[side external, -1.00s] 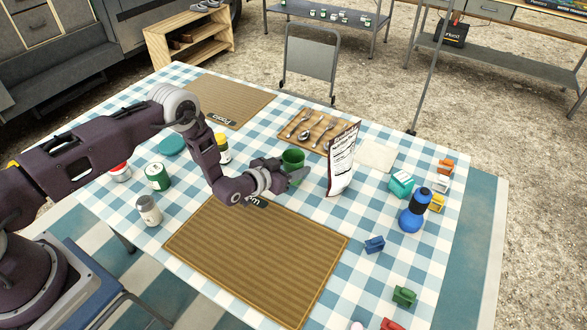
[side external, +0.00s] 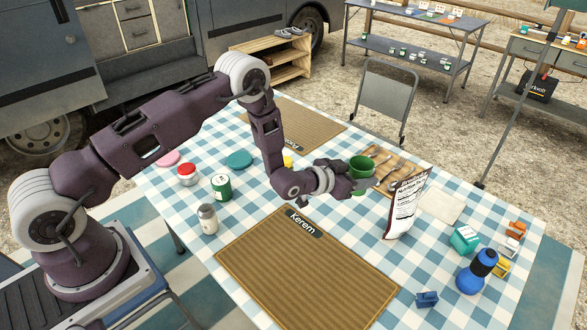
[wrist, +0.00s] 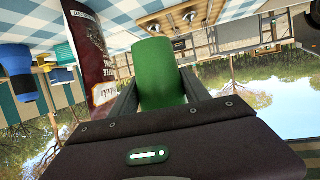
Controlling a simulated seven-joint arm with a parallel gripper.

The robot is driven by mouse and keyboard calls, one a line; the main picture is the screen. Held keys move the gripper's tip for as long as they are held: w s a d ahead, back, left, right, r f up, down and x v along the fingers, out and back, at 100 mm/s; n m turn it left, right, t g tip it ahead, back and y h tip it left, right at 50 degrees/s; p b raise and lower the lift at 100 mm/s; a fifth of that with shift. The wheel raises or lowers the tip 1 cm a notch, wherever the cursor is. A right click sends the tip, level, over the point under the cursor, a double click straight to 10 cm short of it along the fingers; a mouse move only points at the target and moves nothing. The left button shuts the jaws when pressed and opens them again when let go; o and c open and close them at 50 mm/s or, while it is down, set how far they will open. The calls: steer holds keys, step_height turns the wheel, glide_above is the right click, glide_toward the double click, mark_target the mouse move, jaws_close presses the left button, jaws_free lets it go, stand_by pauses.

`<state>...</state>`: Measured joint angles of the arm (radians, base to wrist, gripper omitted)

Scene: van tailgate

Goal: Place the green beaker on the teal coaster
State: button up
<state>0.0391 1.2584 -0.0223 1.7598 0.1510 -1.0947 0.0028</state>
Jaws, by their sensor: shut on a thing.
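The green beaker (side external: 362,166) is held in my gripper (side external: 361,184), near the near-left corner of the cutlery board, and looks upright. In the wrist view the beaker (wrist: 160,73) stands between the two fingers, which are shut on it. Whether its base touches the tablecloth is hard to tell. The teal coaster (side external: 239,160) lies flat and bare on the checked cloth, left of my forearm and well to the left of the beaker. It does not show in the wrist view.
A snack bag (side external: 403,204) stands close right of the beaker. The cutlery board (side external: 390,188) lies behind it. A yellow-topped item (side external: 288,160) is partly hidden by my arm. A green can (side external: 221,187), red-lidded jar (side external: 187,174) and pink disc (side external: 168,158) surround the coaster's left side.

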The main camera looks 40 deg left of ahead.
step_height(320, 180, up, 7)
steer(key=n+y, duration=0.6)
steer(key=y, duration=0.2)
glide_above(239, 158)
steer(key=shift+g, duration=0.4)
step_height(239, 158, down, 15)
steer(key=shift+d+f, duration=0.1)
steer(key=shift+d, duration=0.05)
steer(key=shift+f, duration=0.15)
steer(key=o, duration=1.4)
steer(key=shift+c, duration=0.2)
